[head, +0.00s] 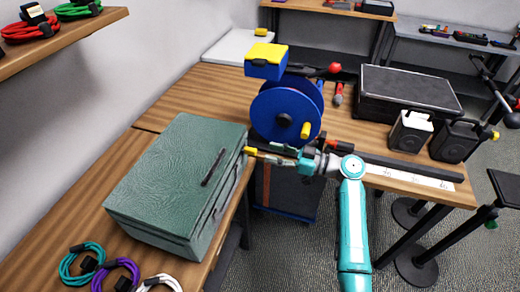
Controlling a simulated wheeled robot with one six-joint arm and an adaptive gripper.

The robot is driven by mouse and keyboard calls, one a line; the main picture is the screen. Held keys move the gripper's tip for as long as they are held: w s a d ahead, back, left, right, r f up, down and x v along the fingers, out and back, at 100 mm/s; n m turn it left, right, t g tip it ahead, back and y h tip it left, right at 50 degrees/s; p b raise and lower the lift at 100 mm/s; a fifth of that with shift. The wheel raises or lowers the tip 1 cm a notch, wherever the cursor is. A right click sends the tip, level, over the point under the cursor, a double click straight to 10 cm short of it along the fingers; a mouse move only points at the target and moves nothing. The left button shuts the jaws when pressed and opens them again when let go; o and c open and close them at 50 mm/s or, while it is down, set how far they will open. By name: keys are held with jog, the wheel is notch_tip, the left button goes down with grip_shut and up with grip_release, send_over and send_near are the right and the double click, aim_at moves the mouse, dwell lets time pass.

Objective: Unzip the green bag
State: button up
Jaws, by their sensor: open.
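The green bag (165,178) is a boxy, leather-textured case lying on the wooden bench at the left, with a dark handle strip on its right part. Its lid looks closed. My gripper (262,154) reaches in from the right at the bag's far right corner. It is open, with its fingers pointing left at the bag's edge. A small yellow piece (249,150) sits at that corner by the fingertips, perhaps a zip pull. I cannot tell whether the fingers touch it. The zip line along the right side is hard to make out.
A blue cable reel (287,112) stands just behind my gripper, with a yellow-topped blue box (265,62) above it. A black case (405,92) and two speakers (410,132) are at the right. Coiled cables (82,262) lie in front of the bag. A shelf (62,42) overhangs upper left.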

jog(key=shift+v, duration=2.4)
